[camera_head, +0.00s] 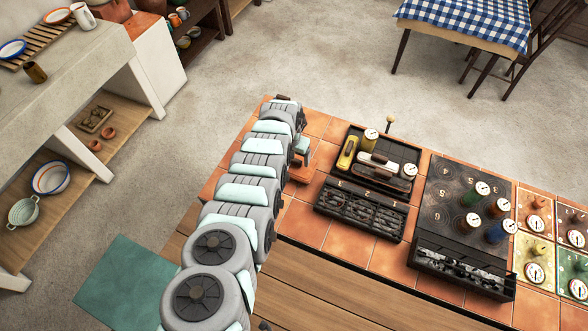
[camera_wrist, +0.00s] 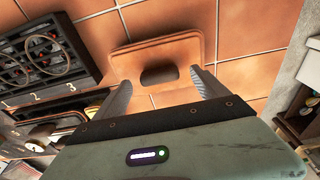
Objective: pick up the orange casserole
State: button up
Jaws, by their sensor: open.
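Whether the fingers touch the piece cannot be told. In the head view my gripper (camera_head: 301,147) is small and partly hidden by my arm.
A black numbered rack (camera_head: 361,207) and a dark tray (camera_head: 397,147) stand right of my gripper. A numbered dark board (camera_head: 445,185) with several gauge-topped jars lies farther right. Small coloured panels (camera_head: 535,250) with gauges line the right edge. Some tiles between are bare.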

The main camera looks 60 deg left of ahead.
notch_tip(320, 180, down, 2)
jog(key=shift+w+b, duration=0.1)
jog(key=shift+b, duration=0.45)
jog(key=shift+a+r, duration=0.1)
jog(key=shift+r, duration=0.1)
grip_shut()
dwell(0.3)
